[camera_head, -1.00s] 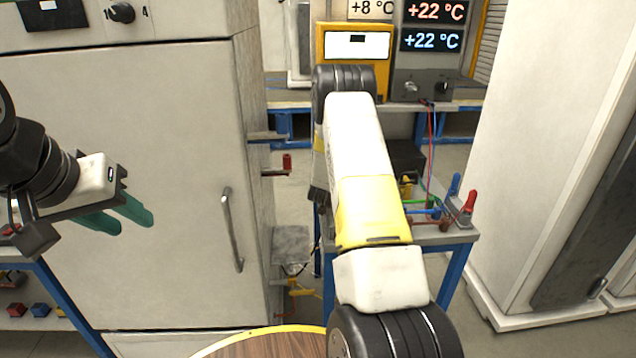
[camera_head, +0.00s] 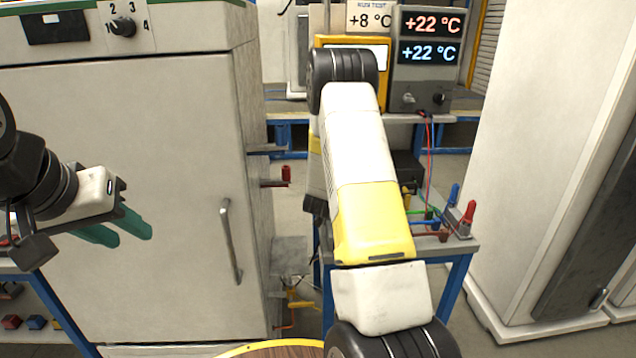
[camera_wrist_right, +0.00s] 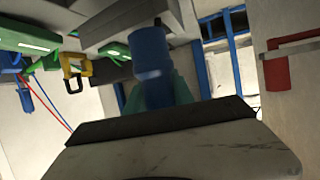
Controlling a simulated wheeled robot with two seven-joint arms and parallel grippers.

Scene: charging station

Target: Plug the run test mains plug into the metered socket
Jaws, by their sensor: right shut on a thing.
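A blue cylindrical body (camera_wrist_right: 152,65), which looks like the mains plug, stands between the green fingers of my right gripper (camera_wrist_right: 155,92) in the right wrist view. The gripper is shut on it. Its front end faces away from the camera. In the head view my right arm hides that gripper and the plug. My left gripper (camera_head: 122,229) is at the left, in front of the grey cabinet door, with its green fingers apart and empty. I cannot pick out the metered socket for certain; a yellow-framed unit (camera_head: 322,42) stands on the rear bench, partly behind my arm.
A grey unit with +22 °C readouts (camera_head: 428,48) stands on the rear bench. A small blue-legged table (camera_head: 458,250) carries leads and red and blue handles. The large cabinet (camera_head: 140,180) is left and a tall white cabinet (camera_head: 540,150) right. A red-handled valve (camera_head: 286,174) juts out between.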

